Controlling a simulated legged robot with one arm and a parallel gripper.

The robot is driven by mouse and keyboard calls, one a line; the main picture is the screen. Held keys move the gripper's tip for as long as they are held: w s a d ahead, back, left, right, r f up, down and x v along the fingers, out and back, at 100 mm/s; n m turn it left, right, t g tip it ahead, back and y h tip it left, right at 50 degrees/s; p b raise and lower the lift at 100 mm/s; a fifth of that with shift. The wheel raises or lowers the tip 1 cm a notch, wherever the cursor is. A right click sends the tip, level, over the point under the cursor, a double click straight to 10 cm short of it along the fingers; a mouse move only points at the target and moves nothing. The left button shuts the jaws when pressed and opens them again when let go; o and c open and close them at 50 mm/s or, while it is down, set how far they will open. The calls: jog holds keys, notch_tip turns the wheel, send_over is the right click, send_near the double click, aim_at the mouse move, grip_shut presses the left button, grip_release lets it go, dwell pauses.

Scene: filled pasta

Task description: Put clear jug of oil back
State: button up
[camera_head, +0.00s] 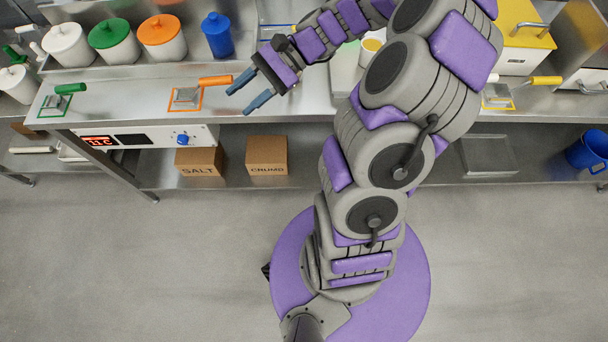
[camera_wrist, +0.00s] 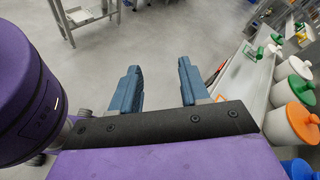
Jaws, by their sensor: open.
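I cannot pick out the clear jug of oil for certain. A round pale vessel with yellow contents (camera_head: 372,45) stands on the counter behind my arm, partly hidden; I cannot tell whether it is the jug. It lies right of my gripper.
An orange-handled tool (camera_head: 187,97) lies on the counter (camera_head: 135,92). Boxes marked SALT (camera_head: 199,161) and CRUMB (camera_head: 267,156) sit below.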

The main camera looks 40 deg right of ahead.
jog(key=s+a+r+n+g+h, duration=0.2)
jog(key=s+a+n+g+h, duration=0.35)
jog(key=s, duration=0.65)
jog(key=s+d+n+t+h, duration=0.3)
jog(key=s+n+h, duration=0.4)
jog(key=s, duration=0.4)
jog(key=shift+s+d+h, duration=0.3)
jog(key=shift+d+h, duration=0.15)
jog(key=shift+h, duration=0.2)
jog(key=shift+t, duration=0.25)
